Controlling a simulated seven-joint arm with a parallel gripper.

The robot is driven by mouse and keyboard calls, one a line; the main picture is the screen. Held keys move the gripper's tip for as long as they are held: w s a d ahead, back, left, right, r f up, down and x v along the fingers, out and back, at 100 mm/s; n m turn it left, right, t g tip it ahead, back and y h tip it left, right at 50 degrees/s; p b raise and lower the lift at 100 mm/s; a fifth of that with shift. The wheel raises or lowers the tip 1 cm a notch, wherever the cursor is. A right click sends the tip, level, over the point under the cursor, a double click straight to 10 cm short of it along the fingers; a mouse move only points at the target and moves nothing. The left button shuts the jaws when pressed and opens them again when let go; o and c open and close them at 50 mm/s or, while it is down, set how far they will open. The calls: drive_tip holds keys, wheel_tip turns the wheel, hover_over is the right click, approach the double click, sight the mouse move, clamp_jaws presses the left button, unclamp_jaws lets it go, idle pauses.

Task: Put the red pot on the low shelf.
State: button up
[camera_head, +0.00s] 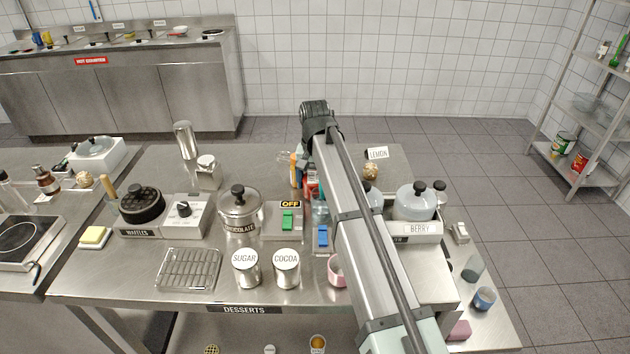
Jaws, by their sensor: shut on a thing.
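I cannot make out a red pot for certain. A small red item (311,180) shows just left of my arm on the steel dessert table (130,285), mostly hidden by the arm. My arm reaches from the bottom edge away over the table, ending in a dark joint; no fingers show, so my gripper and anything in it are out of sight. A low shelf level (562,172) of the wire rack at right holds a green can (563,143) and a red can (580,162). Another low level under the dessert table is barely visible, with several items at the bottom edge.
The table is crowded: waffle iron (142,203), chocolate pot (239,203), sugar (246,267) and cocoa (286,268) canisters, wire rack (188,268), pink cup (336,268), berry pot (415,202). Open tiled floor (500,190) lies between table and rack. A steel counter (130,90) lines the back wall.

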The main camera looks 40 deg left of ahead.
sight(315, 177)
drive_tip(key=shift+f, duration=0.15)
drive_tip(key=o, duration=1.4)
drive_tip(key=shift+c, duration=0.2)
wheel_tip(315, 177, up, 12)
drive_tip(key=shift+r, duration=0.2)
drive_tip(key=c, duration=0.3)
